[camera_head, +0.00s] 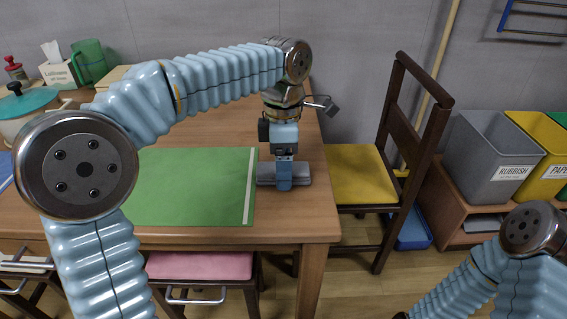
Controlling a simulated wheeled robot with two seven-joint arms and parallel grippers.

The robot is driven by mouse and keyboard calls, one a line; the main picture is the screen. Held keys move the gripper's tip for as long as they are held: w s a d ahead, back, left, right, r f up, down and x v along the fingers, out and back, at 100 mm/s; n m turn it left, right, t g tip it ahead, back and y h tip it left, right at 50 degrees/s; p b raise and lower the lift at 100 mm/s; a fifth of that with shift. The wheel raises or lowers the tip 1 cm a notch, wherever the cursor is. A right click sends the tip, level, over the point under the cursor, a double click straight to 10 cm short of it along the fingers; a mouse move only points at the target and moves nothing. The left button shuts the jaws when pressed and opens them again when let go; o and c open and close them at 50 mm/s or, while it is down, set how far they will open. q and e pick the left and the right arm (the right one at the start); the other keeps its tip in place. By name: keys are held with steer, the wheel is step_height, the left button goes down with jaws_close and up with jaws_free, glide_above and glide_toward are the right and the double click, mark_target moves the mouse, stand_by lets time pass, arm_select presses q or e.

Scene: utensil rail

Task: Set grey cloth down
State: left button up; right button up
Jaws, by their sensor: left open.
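The grey cloth (297,174) lies folded at the right part of the wooden table, just right of the green mat (190,188). My left gripper (284,184) points down over the cloth and hides part of it. Its jaws are open. I cannot tell whether the fingers touch the cloth. My right arm shows at the lower right, but its gripper is out of view.
The table's right edge (322,190) is close beside the cloth. A dark wooden chair with a yellow seat (362,176) stands to the right. A grey rubbish bin (485,150) and a yellow bin (540,150) stand farther right. A pot (30,105) and green jug (90,62) are at left.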

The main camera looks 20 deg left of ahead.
arm_select(q)
step_height(320, 180, up, 12)
steer(key=w+p, duration=0.1)
steer(key=p, duration=0.2)
steer(key=shift+a, duration=0.15)
steer(key=shift+r, duration=0.1)
stand_by(1.2)
